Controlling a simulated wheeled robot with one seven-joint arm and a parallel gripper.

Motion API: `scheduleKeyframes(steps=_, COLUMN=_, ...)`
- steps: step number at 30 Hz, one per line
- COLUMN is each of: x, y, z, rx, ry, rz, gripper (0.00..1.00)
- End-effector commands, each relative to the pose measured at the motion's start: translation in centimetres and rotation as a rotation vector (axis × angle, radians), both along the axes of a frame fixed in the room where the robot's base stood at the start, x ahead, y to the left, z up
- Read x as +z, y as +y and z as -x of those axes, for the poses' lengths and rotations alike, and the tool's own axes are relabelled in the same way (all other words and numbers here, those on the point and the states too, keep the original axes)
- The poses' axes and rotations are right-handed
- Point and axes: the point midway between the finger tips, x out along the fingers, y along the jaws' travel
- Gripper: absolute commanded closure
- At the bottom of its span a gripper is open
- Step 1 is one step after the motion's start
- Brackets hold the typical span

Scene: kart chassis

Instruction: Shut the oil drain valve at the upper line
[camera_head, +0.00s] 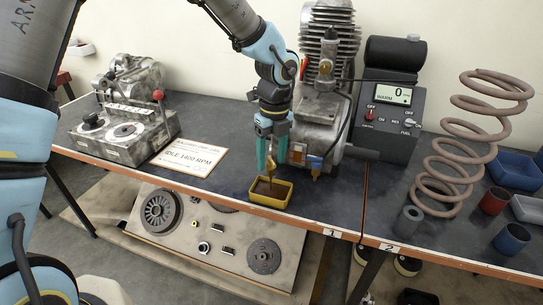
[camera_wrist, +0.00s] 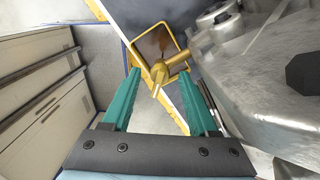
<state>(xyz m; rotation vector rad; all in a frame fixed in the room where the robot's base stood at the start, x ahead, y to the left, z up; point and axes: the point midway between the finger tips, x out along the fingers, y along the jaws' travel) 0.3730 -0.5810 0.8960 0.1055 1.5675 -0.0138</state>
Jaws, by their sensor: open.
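A brass drain valve (camera_head: 270,164) shows just below my fingertips, over a yellow tray (camera_head: 284,206) at the table's front edge. In the wrist view the brass valve (camera_wrist: 159,73) has a stubby handle and lies just beyond and between the fingertips, above the yellow tray (camera_wrist: 137,29). Brown liquid seems to lie in the tray. My gripper (camera_head: 272,160) points down with its teal fingers apart; in the wrist view the gripper (camera_wrist: 163,82) is open and empty. I cannot tell whether a finger touches the valve. No marked line is readable on the engine.
A sign (camera_head: 190,157) reading "IDLE 1400 RPM" lies to the left. A meter (camera_head: 392,95) and a large coil spring (camera_head: 445,170) stand to the right.

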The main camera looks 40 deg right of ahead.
Motion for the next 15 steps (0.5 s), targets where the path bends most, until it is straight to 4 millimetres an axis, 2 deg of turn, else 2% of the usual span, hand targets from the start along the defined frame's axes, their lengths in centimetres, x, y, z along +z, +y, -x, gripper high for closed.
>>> scheduleKeyframes(steps=2, x=0.02, y=0.00, z=-0.01, rx=0.000, ry=0.000, rz=0.000, gripper=0.43)
scheduleKeyframes(steps=15, x=0.04, y=0.02, z=-0.01, rx=0.001, ry=0.000, rz=0.000, gripper=0.93)
